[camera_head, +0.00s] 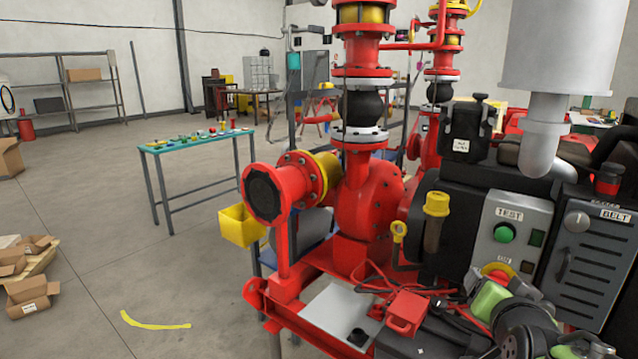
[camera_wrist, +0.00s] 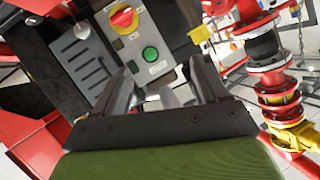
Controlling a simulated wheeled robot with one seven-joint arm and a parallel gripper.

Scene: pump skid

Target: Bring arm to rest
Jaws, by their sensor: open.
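My gripper (camera_wrist: 163,84) is open in the wrist view, with its two dark fingers apart and nothing held between them. The grey control box (camera_wrist: 136,42) with a green button (camera_wrist: 150,54) and a red and yellow knob (camera_wrist: 123,18) lies beyond the fingertips. I cannot tell the exact gap, but no contact shows. In the head view, part of my arm (camera_head: 525,325) shows in the lower right corner, close in front of the control box (camera_head: 511,225) marked TEST. The fingers cannot be made out clearly there.
The red pump (camera_head: 368,205) stands left of the control box. The dark BELT panel (camera_head: 590,275) is at right, and a grey pipe (camera_head: 543,135) hangs above. A green-topped table (camera_head: 195,142) and cartons (camera_head: 30,290) stand at left. The floor (camera_head: 150,260) between is largely clear.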

